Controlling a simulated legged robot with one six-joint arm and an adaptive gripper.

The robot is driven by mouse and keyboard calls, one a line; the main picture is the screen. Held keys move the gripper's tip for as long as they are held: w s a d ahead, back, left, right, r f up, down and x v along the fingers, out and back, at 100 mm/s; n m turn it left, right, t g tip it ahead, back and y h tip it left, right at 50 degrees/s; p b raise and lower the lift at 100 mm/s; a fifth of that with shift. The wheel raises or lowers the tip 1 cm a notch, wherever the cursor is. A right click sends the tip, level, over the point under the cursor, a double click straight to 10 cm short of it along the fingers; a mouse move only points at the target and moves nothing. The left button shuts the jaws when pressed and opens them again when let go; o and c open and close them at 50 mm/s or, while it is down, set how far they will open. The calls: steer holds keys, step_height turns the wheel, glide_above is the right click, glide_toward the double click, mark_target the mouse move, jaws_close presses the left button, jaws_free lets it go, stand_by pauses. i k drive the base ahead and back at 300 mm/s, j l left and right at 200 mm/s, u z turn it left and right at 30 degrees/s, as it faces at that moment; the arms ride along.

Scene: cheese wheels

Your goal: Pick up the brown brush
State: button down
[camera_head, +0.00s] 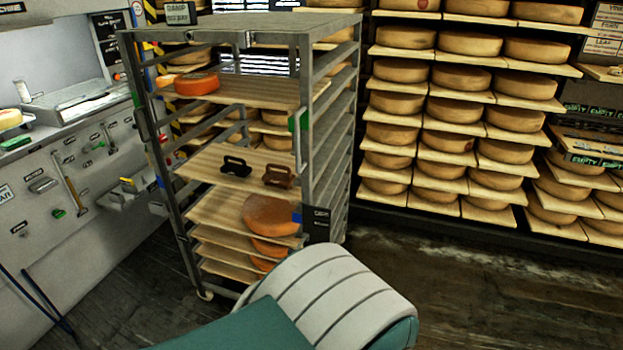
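The brown brush (279,176) sits on a wooden board (215,163) on a middle shelf of the metal rack (240,33). It is dark brown with an arched handle, and lies near the right front part of the board. A similar black brush (236,166) sits to its left, a small gap apart. My gripper is not in view. A white and teal part of my own body fills the bottom centre of the picture, in front of the rack's lower right.
Orange cheese wheels stand on the board above (197,83) and below (271,215) the brushes. The rack's uprights frame the shelf. A wall with tools and a counter (85,98) is at left. Shelves of cheese wheels (455,112) stand at right. The floor (470,275) is clear at right.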

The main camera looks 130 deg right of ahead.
mark_target(284, 180)
steer(key=l+z, duration=0.1)
steer(key=z, duration=2.8)
steer(key=k+z, duration=0.1)
steer(key=z, duration=0.8)
steer(key=k+z, duration=0.1)
steer(key=z, duration=0.3)
steer(key=i+l+u, duration=0.15)
steer(key=i+l, duration=0.15)
steer(key=i, duration=0.3)
steer(key=i+l+u, duration=0.1)
steer(key=i+l, duration=0.3)
steer(key=i, duration=0.2)
steer(key=i+l+u, duration=0.15)
steer(key=i+l, duration=0.25)
steer(key=i, duration=0.2)
